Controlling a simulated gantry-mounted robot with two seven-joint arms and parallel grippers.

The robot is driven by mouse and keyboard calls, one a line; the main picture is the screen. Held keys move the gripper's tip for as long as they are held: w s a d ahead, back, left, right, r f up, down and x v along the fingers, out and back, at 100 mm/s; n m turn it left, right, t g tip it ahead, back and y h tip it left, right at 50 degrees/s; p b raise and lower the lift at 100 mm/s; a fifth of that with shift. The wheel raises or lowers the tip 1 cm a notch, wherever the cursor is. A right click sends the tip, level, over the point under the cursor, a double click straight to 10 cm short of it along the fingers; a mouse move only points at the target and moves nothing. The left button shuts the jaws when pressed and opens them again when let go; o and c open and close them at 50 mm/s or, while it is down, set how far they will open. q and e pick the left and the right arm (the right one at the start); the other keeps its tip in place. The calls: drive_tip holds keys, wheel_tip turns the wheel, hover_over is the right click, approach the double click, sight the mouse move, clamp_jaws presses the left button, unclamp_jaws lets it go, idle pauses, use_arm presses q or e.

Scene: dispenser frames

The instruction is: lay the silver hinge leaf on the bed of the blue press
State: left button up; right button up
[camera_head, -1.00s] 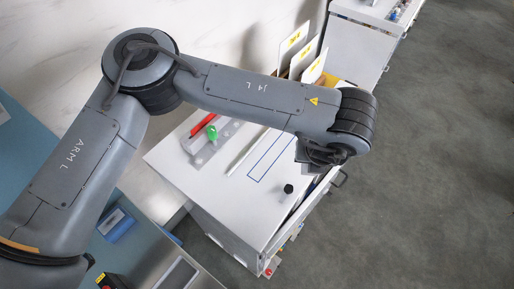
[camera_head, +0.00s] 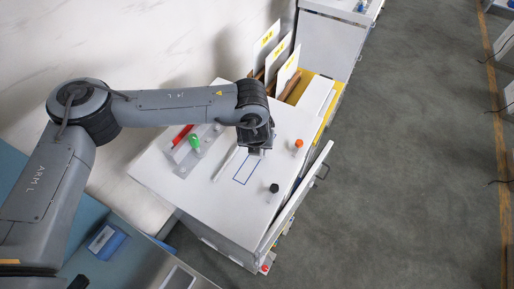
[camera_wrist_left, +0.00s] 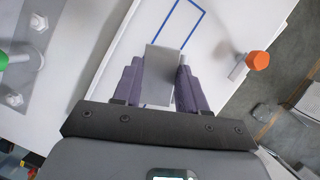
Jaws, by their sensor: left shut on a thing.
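My left gripper (camera_head: 255,151) is over the white cabinet top (camera_head: 170,185), near the far end of a blue outlined rectangle. In the left wrist view my left gripper (camera_wrist_left: 158,82) is shut on a flat silver-grey plate, the hinge leaf (camera_wrist_left: 160,62), which sticks out beyond the fingertips. The leaf is hard to make out in the head view. A small blue block-like unit (camera_head: 106,241) stands on the bench at lower left; I cannot tell whether it is the blue press. No press bed is clearly visible. My right gripper is not in view.
The cabinet top holds a black knob (camera_head: 273,188), an orange knob (camera_head: 299,143), a green knob (camera_head: 195,140) and a red bar (camera_head: 182,134). White cards (camera_head: 279,59) stand at the back. A white panel with a handle (camera_head: 322,172) projects at the right side.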

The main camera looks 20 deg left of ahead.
use_arm(q)
wheel_tip(320, 180, down, 3)
drive_tip(key=shift+f+p, duration=0.15)
drive_tip(key=shift+p, duration=0.6)
drive_tip(key=shift+f, duration=0.4)
drive_tip(key=shift+f, duration=0.2)
drive_tip(key=o, duration=1.2)
drive_tip(key=shift+r, duration=0.1)
drive_tip(key=shift+r, duration=0.1)
